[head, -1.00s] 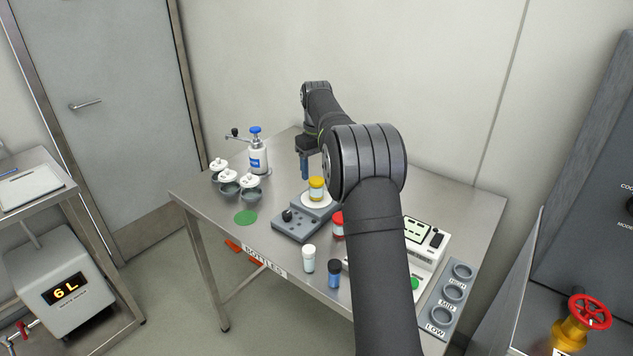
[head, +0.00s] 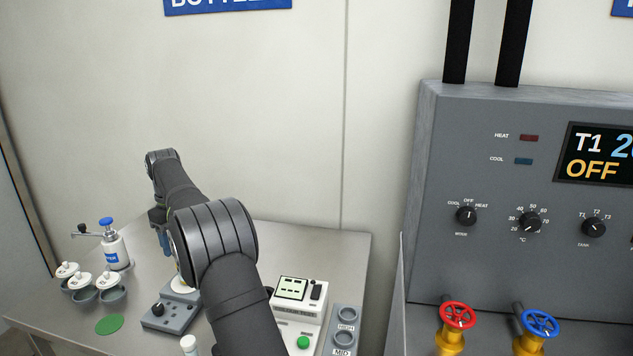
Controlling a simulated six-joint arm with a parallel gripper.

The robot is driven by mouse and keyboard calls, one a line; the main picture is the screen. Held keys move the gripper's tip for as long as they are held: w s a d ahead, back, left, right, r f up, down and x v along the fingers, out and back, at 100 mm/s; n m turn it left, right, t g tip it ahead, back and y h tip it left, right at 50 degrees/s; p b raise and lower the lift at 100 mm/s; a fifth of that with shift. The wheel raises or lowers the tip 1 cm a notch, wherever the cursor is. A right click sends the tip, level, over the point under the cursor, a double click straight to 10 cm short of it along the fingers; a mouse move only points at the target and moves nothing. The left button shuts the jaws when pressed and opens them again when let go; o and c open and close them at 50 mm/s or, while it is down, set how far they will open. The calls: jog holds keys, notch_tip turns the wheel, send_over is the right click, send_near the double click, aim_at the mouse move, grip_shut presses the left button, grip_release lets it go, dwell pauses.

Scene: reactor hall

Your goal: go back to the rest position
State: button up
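My arm reaches out over the steel table (head: 130,290) in the head view. My gripper (head: 164,243) hangs at its far end, with blue fingers pointing down. It is above and behind a grey device (head: 172,312) with a black knob and a white round plate. The fingers are too small here to show whether they are open or shut. My arm hides most of what stands on the plate and part of the table.
A white meter (head: 298,300) and a grey holder (head: 343,325) stand right of my arm. A grey control panel (head: 500,270) with red (head: 457,315) and blue (head: 540,323) valves is at right.

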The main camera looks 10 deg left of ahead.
notch_tip(320, 180, down, 10)
jog(key=shift+f, duration=0.15)
notch_tip(320, 180, up, 3)
jog(key=shift+f, duration=0.1)
jog(key=shift+r, duration=0.8)
